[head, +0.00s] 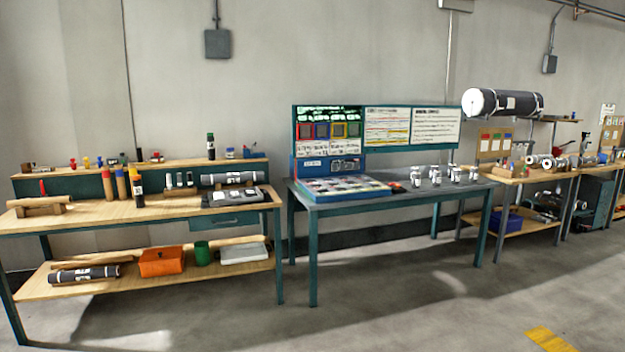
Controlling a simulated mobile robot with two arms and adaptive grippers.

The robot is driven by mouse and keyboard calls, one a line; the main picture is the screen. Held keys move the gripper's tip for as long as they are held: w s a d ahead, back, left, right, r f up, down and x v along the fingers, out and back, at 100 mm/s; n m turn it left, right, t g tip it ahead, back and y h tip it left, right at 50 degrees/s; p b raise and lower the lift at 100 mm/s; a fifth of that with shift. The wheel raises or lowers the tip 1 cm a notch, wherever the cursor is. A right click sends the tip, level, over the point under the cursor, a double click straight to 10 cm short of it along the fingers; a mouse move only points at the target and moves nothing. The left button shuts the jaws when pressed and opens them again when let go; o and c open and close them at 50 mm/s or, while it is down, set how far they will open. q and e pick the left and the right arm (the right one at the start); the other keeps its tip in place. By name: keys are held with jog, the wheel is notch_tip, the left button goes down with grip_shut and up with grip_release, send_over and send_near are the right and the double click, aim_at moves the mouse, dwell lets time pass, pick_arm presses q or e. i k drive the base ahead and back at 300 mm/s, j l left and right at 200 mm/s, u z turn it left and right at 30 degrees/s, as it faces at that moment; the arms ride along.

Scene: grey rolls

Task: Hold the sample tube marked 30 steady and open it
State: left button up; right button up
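No tube with a readable 30 shows; the labels are too small to read at this distance. Tube-like things stand on the left wooden bench (90,213): a dark upright tube with an orange and white label (138,190), an orange upright tube (120,184), and small dark tubes with white labels (180,180). Several small white and dark containers (436,176) stand on the middle table (340,204). I cannot tell which of these, if any, is the marked one. Neither of my grippers is in view.
A dark roll (232,178) lies at the left bench's back. Its lower shelf holds another roll (84,274), an orange box (162,262) and a green cup (202,253). A display board (328,140) stands on the middle table. More benches stand right. The floor (430,310) in front is clear.

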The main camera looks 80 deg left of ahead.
aim_at(138, 185)
jog(key=j+u, duration=0.2)
jog(key=u, duration=0.25)
jog(key=j+u, duration=0.2)
jog(key=u, duration=0.3)
jog(key=j+u, duration=0.25)
jog(key=u, duration=0.2)
jog(key=j+u, duration=0.2)
jog(key=u, duration=0.3)
jog(key=i+j+u, duration=0.1)
jog(key=u, duration=0.35)
jog(key=i+j+u, duration=0.25)
jog(key=i+j, duration=0.15)
jog(key=i+j+u, duration=0.3)
jog(key=i+j, duration=0.2)
jog(key=i+j+u, duration=0.25)
jog(key=i, duration=0.2)
jog(key=i+j+u, duration=0.3)
jog(key=i, duration=0.75)
